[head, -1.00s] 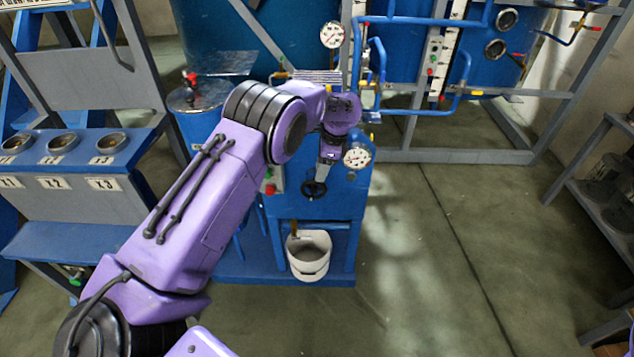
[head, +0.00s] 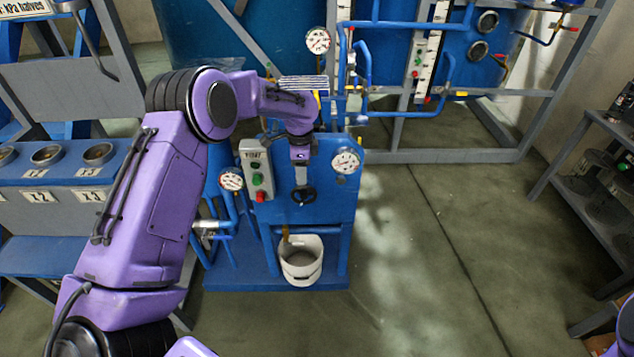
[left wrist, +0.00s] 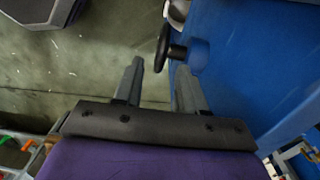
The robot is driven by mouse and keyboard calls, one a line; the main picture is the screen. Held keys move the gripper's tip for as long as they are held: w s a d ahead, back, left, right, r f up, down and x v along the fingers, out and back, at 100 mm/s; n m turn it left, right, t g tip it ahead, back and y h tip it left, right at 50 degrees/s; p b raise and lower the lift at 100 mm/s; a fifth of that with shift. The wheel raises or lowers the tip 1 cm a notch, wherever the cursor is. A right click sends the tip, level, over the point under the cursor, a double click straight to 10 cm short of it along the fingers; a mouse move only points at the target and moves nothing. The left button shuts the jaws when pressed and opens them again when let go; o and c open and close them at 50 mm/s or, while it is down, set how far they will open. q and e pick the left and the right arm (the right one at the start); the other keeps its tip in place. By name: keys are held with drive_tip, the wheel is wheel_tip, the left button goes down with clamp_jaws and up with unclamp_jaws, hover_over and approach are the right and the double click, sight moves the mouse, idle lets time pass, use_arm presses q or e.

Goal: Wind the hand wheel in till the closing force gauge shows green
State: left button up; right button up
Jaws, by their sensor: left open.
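The black hand wheel (head: 304,196) sits on the front of the blue machine, below my left gripper (head: 300,174). In the left wrist view the wheel (left wrist: 162,46) shows edge-on with its dark hub, just beyond the fingertips of my left gripper (left wrist: 160,63). The fingers are apart with nothing between them; the wheel appears clear of them. A round white gauge (head: 346,162) is on the machine right of the gripper, and another gauge (head: 231,180) is at its left. Which one is the closing force gauge, and their readings, I cannot tell. My right gripper is out of view.
A grey control box (head: 257,170) with green and red buttons is left of the wheel. A white bucket (head: 301,260) stands below it on the blue base. A higher gauge (head: 318,40) is behind. Open floor lies to the right; a grey shelf (head: 590,185) stands beyond.

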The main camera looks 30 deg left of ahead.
sight(302, 204)
use_arm(q)
drive_tip(key=shift+m, duration=0.3)
drive_tip(key=f, duration=0.7)
drive_tip(key=f+p, duration=0.1)
drive_tip(key=f, duration=0.2)
drive_tip(key=shift+w+d+f, duration=0.2)
drive_tip(key=shift+w+f, duration=0.05)
drive_tip(key=shift+f, duration=0.35)
drive_tip(key=shift+d, duration=0.1)
clamp_jaws()
drive_tip(key=shift+f+y+b, duration=0.2)
drive_tip(key=shift+y+b, duration=0.4)
drive_tip(key=shift+g+y, duration=0.4)
drive_tip(key=shift+r+b, duration=0.15)
drive_tip(key=shift+b, duration=0.2)
drive_tip(key=shift+r, duration=0.1)
